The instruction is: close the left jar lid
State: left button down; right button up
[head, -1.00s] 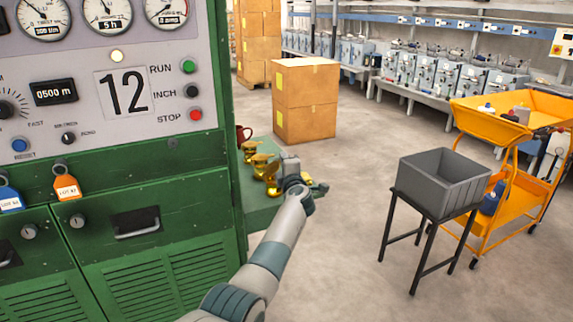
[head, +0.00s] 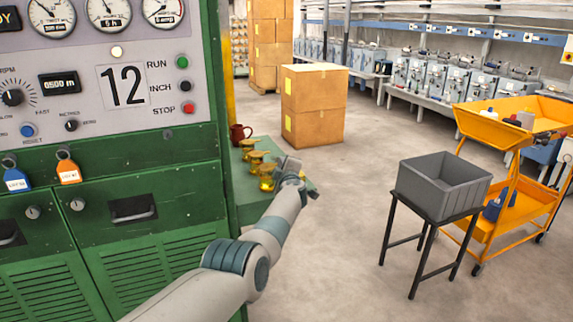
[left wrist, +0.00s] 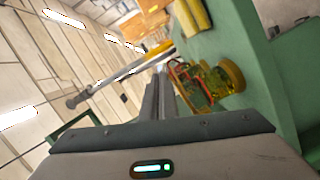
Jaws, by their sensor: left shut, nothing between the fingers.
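Three gold-coloured jars stand in a row on the green ledge in the head view: a far one (head: 247,145), a middle one (head: 256,159) and a near one (head: 267,179). I cannot tell for sure which is the left jar. My left gripper (head: 291,166) is just right of the near jar, its jaws shut and empty. In the left wrist view the shut fingers (left wrist: 160,92) are beside an amber jar (left wrist: 222,78) with reddish wire on it. Whether its lid is fully down is unclear. My right gripper is out of view.
A dark red mug (head: 238,133) stands at the ledge's far end. The green machine cabinet (head: 150,235) is close on the left. A grey bin (head: 440,185) on a black stand and an orange cart (head: 510,215) are to the right, with open floor between.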

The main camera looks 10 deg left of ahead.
pick_arm(q)
jog(key=shift+w+f, duration=0.1)
jog(key=shift+f, duration=0.4)
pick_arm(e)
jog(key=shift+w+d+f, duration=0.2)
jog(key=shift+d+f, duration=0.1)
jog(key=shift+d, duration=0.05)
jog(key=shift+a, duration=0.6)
pick_arm(q)
jog(key=shift+r, duration=0.1)
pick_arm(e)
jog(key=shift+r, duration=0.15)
